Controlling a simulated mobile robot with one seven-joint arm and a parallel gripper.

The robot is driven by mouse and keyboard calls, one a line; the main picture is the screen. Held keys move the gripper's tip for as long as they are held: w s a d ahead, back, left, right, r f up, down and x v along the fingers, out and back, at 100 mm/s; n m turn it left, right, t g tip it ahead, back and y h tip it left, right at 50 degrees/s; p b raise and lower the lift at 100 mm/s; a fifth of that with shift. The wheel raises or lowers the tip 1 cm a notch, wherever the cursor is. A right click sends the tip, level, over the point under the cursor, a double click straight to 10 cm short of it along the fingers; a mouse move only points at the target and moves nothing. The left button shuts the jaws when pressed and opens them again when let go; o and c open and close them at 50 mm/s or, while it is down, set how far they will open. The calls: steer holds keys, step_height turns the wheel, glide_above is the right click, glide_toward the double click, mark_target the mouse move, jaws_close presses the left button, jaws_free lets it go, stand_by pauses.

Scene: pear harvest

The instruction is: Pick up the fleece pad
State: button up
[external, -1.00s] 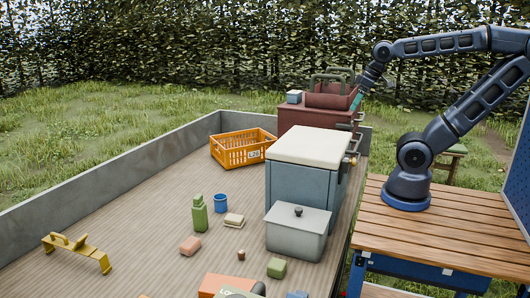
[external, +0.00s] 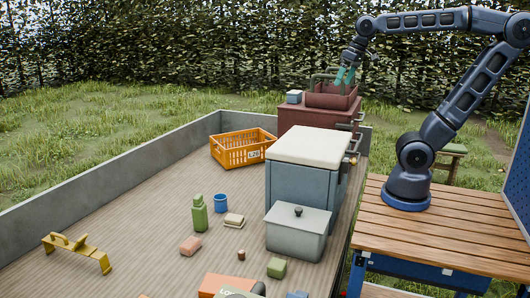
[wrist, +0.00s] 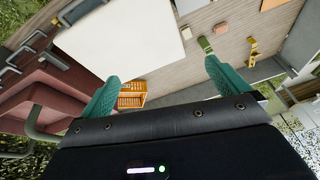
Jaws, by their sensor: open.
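I cannot tell for sure which thing is the fleece pad. A flat cream slab (external: 309,146) lies on top of the blue-grey box and fills the upper middle of the wrist view (wrist: 125,35). A small cream-and-brown block (external: 234,220) lies on the truck-bed floor beside a blue cup (external: 220,204). My gripper (external: 345,76) has teal fingers and is above the dark red open-topped box (external: 325,97), apart from the cream slab. In the wrist view my gripper (wrist: 160,78) has its fingers wide apart with nothing between them.
The blue-grey box (external: 292,185) stands behind a grey lidded pot (external: 298,232). An orange crate (external: 240,150) is to its left. A green bottle (external: 199,214), a pink block (external: 190,245) and a yellow stand (external: 76,248) are on the floor. Low grey walls (external: 90,180) edge the bed.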

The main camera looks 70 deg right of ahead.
steer(key=w+r+m+g, duration=0.1)
steer(key=w+r+m, duration=0.25)
steer(key=w, duration=0.85)
steer(key=m+g+h, duration=0.2)
steer(key=m+h, duration=0.3)
steer(key=m, duration=0.6)
glide_above(232, 221)
steer(key=a, duration=0.4)
step_height(232, 221, down, 7)
steer(key=shift+d+f, duration=0.7)
steer(key=shift+f, duration=9.5)
steer(key=shift+d+f, duration=0.65)
steer(key=shift+f, duration=9.6)
steer(key=shift+d+f, duration=0.7)
steer(key=shift+f, duration=9.5)
steer(key=c, duration=0.9)
